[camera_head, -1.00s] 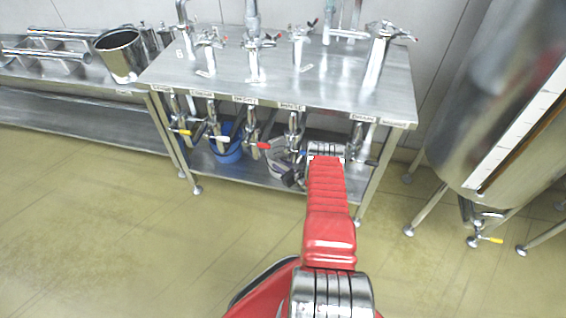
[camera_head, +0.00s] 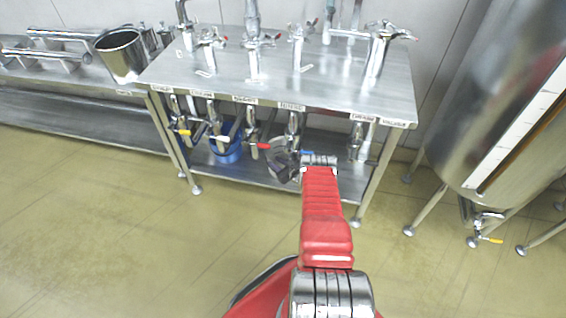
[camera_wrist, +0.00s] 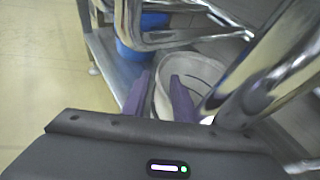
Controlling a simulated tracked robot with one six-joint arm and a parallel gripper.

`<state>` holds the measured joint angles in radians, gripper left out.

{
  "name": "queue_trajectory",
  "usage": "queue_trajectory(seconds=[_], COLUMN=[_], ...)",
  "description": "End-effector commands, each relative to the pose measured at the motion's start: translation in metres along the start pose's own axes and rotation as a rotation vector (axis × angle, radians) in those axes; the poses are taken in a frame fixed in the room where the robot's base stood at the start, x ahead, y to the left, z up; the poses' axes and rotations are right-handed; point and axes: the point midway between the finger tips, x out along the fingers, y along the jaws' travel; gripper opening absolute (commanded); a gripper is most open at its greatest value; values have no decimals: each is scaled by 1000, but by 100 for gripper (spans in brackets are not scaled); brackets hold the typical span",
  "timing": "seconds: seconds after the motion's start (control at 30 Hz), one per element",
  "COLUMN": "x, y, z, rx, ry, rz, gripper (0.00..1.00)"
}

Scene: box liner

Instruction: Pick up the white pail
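The white pail (camera_wrist: 193,68) shows in the wrist view on the lower shelf, partly behind shiny pipes. My gripper (camera_wrist: 160,78) is open, its two purple fingers apart at the pail's near left side. Part of the pail's rim and wall shows between the fingers; I cannot tell whether either finger touches it.
A blue bucket (camera_head: 228,146) stands left of my gripper on the lower shelf (camera_head: 238,174). Pipes and valves hang from the steel table (camera_head: 290,85) close around my gripper. A table leg (camera_head: 373,180) stands to the right. The floor in front is clear.

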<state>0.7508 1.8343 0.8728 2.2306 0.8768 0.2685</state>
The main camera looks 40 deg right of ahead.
Motion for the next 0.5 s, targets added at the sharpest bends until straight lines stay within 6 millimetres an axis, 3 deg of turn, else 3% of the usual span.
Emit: queue_trajectory(seconds=[0.5], x=[30], y=[0], z=[0], rx=[0], ry=[-2], rz=[0], gripper=[26])
